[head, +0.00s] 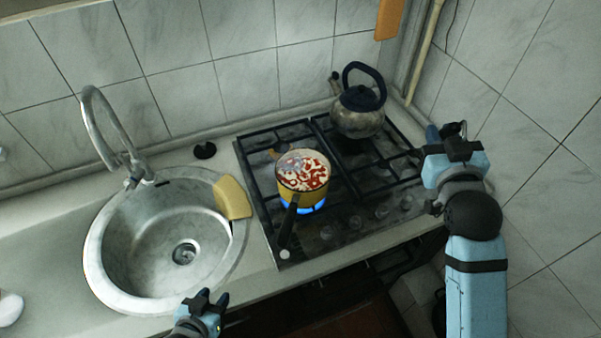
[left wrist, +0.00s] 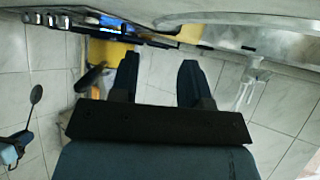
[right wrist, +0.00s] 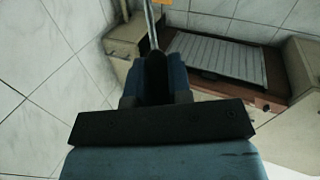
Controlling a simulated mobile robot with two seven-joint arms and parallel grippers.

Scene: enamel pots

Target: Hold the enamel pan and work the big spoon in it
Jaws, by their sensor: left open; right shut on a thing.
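The enamel pan (head: 290,190), yellow outside with a red and white pattern visible at its top, sits on a lit front burner of the hob. Its dark handle (head: 290,222) points toward the counter's front edge. My left gripper (head: 211,298) is low in front of the counter, left of the handle and apart from it. The left wrist view shows its fingers (left wrist: 160,80) spread and empty. My right gripper (head: 445,135) is right of the hob, well away from the pan. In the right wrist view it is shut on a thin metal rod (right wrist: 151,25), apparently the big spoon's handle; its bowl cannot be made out.
A kettle (head: 358,110) stands at the hob's back right. A round sink (head: 105,235) with a curved tap (head: 95,115) is on the left, with a yellow cloth or sponge (head: 232,198) on its right rim. The tiled wall (head: 550,180) bounds the right side.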

